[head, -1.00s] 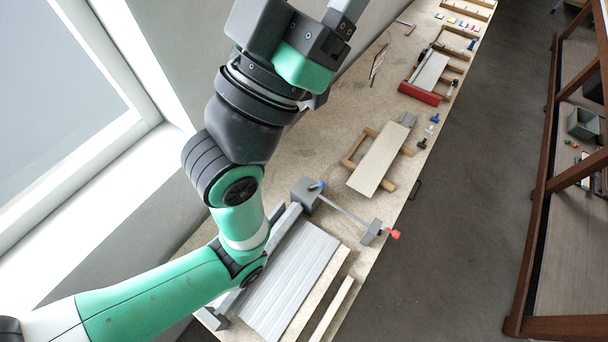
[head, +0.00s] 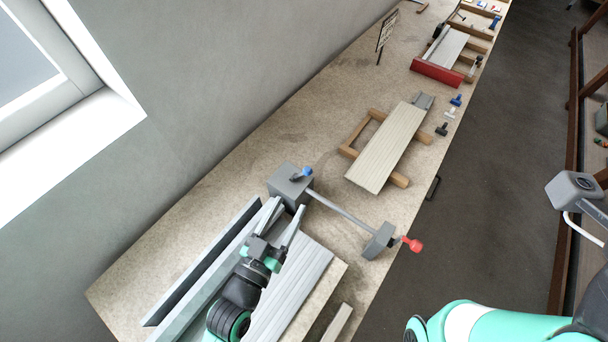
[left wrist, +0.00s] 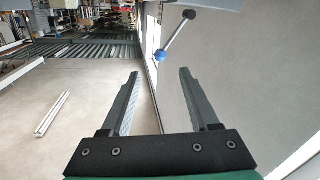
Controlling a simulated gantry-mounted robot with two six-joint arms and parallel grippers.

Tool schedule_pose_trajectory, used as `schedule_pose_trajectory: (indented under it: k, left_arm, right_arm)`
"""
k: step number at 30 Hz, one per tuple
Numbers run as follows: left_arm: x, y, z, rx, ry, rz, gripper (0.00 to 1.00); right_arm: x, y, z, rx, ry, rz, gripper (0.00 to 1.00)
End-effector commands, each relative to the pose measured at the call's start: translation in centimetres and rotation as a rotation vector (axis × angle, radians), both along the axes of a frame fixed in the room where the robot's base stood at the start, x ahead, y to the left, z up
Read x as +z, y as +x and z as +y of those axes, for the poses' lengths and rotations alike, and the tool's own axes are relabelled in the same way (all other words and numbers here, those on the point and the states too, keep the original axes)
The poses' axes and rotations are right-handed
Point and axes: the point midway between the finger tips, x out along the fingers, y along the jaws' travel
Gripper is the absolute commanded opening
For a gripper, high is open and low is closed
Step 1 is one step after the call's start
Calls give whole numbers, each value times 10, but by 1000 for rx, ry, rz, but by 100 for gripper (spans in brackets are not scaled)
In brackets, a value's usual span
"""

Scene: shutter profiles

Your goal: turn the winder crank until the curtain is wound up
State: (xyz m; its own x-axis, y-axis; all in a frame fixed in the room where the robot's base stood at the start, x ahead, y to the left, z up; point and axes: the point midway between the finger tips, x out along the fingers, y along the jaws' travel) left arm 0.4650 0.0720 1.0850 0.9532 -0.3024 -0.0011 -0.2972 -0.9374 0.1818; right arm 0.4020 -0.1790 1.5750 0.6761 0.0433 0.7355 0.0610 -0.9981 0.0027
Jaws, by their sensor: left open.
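A grey winder box (head: 285,186) stands on the bench with a blue-knobbed crank (head: 306,173) on top. A thin bar runs from it to a grey end block (head: 378,241) with a red knob (head: 412,244). The slatted grey curtain (head: 292,290) lies flat below them. My left gripper (head: 287,212) is open and empty, its fingers pointing at the box from the near side, apart from the crank. In the left wrist view, the crank's blue knob (left wrist: 161,56) and metal rod show above and between the open fingers (left wrist: 160,75). My right gripper is not in view.
A pale slatted panel (head: 388,148) on wooden bars lies farther along the bench. A red-edged frame (head: 437,72) and small coloured clips (head: 456,100) sit beyond. The wall rises on the left. Bare bench lies left of the winder box.

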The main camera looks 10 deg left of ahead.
Motion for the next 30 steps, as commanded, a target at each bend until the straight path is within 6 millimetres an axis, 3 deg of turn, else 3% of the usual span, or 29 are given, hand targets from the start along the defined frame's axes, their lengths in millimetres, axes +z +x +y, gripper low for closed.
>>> schedule_pose_trajectory:
  k: [5, 18, 29, 30]
  left_arm:
    - [2, 17, -5, 1, 0, -3, 61]
    - [1, 101, -32, 0, 0, -2, 61]
    - [2, 111, -35, 0, 0, -2, 61]
    - [2, 111, -35, 0, 0, -2, 58]
  right_arm:
    - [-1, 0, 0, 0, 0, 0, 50]
    - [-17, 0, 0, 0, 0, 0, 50]
    - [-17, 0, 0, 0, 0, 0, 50]
    - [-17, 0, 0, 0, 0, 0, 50]
